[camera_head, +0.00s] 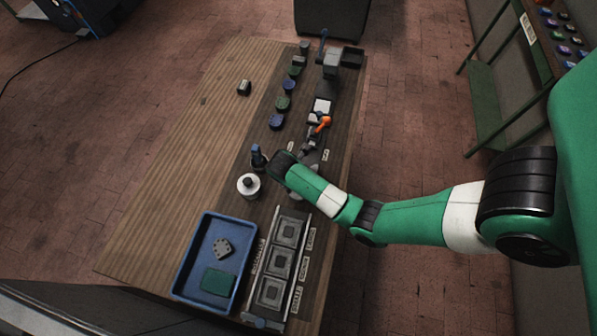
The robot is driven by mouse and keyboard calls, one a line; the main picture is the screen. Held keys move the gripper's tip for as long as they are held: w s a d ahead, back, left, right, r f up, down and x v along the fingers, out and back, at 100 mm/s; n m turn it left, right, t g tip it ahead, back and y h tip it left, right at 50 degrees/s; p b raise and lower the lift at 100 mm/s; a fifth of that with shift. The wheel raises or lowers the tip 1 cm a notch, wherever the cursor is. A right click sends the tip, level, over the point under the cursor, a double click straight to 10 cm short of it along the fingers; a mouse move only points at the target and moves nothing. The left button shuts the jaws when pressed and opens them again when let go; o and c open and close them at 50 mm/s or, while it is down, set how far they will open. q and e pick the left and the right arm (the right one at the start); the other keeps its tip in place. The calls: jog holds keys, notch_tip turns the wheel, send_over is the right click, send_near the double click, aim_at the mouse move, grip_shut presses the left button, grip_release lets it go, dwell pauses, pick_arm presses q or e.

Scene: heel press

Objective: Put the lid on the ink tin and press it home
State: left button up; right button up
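Several small round tins or lids, blue and green, stand in a row on the dark strip of the table, among them a blue one (276,121) and a green one (283,102). I cannot tell which is the ink tin or its lid. My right arm comes in from the right, its wrist low over the table's right half. Grey and dark parts show around and below the wrist, but the fingertips are too small and partly hidden to make out. I cannot tell whether the gripper holds anything. My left gripper is not in view.
Near the wrist stand a white bottle (248,186) and a dark upright object (258,158). A blue tray (180,281) and a labelled rack (280,263) fill the near end. An orange-topped device (323,123) and grey press-like device (332,63) stand beyond. The table's left side is mostly clear.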

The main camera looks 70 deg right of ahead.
jog(key=shift+f, duration=0.1)
jog(key=o, duration=1.5)
notch_tip(320, 180, up, 7)
jog(key=p, duration=0.7)
